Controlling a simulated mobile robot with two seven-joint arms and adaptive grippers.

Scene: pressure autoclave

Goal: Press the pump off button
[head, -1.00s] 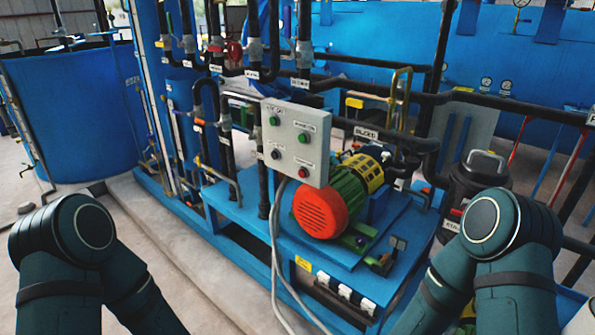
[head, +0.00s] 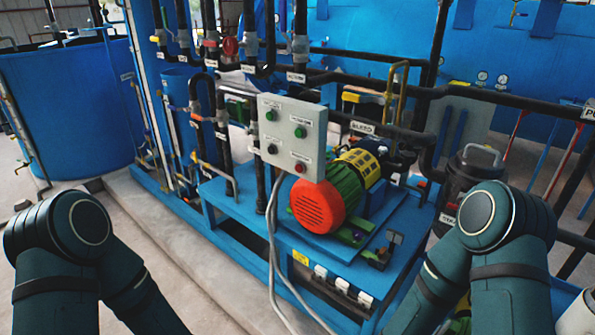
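A light grey control box (head: 291,137) stands on a post in the middle of the head view, facing me. Its face carries two green buttons, one upper left (head: 270,116) and one upper right (head: 299,132). Below them are a black button (head: 271,148) at lower left and a red button (head: 300,168) at lower right. Small labels sit by the buttons, but the print is too small to read surely. Only the upper links of my two arms show, at the lower left and lower right. Neither gripper is in view, and nothing touches the box.
An orange-red and green motor (head: 318,206) with a yellow coupling guard sits on a blue skid (head: 225,203) behind the box. Grey cables (head: 272,240) hang below the box. Black pipes and valves stand behind. Pale floor (head: 150,225) is open at front left.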

